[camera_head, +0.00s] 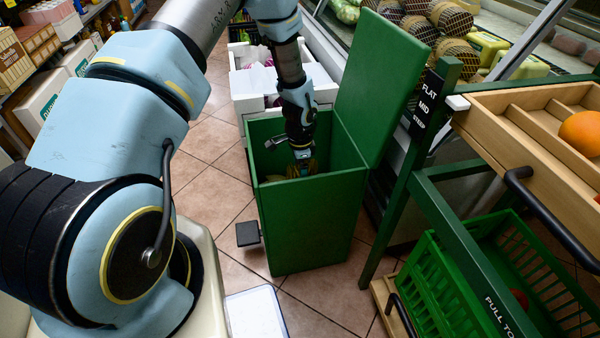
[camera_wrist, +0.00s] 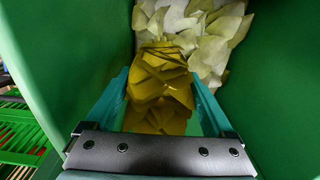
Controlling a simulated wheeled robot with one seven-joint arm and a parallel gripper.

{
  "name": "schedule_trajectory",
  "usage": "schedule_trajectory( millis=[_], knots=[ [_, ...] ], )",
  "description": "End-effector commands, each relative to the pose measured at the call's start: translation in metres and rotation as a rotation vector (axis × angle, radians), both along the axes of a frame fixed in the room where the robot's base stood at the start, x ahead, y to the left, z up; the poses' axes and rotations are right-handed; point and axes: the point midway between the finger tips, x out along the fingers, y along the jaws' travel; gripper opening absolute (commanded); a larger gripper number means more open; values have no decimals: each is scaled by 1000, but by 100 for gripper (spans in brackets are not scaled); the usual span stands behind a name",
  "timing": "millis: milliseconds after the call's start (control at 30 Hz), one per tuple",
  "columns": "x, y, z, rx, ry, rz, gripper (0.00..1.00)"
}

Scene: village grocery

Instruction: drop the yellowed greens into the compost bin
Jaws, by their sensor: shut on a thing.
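The green compost bin (camera_head: 310,225) stands on the tiled floor with its lid (camera_head: 378,85) swung up. My gripper (camera_head: 301,165) reaches down through the bin's open top. In the wrist view my gripper (camera_wrist: 160,95) is shut on the yellowed greens (camera_wrist: 158,85), a leafy yellow bunch between the two teal fingers. The greens show only slightly in the head view (camera_head: 303,172). Pale leaves (camera_wrist: 205,35) lie deeper in the bin, below the bunch. The bin's green walls rise on both sides of the fingers.
A pedal (camera_head: 248,233) sticks out at the bin's left side. To the right stand a wooden tray (camera_head: 490,125) with an orange (camera_head: 582,134) and a green crate (camera_head: 440,290). White crates (camera_head: 250,85) stand behind the bin. Tiled floor is clear left of the bin.

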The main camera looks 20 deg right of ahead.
Motion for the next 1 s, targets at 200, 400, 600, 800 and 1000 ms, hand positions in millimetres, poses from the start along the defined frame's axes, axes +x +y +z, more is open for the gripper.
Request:
schedule_trajectory(
  millis=[200, 400, 600, 800, 1000],
  knots=[
    [0, 0, -6, 0, -1, 0, 0],
    [0, 0, -6, 0, -1, 0, 0],
    [0, 0, -6, 0, 0, 0, 100],
    [0, 0, -7, 1, 1, 0, 100],
    [0, 0, 8, 0, 0, 0, 100]
  ],
)
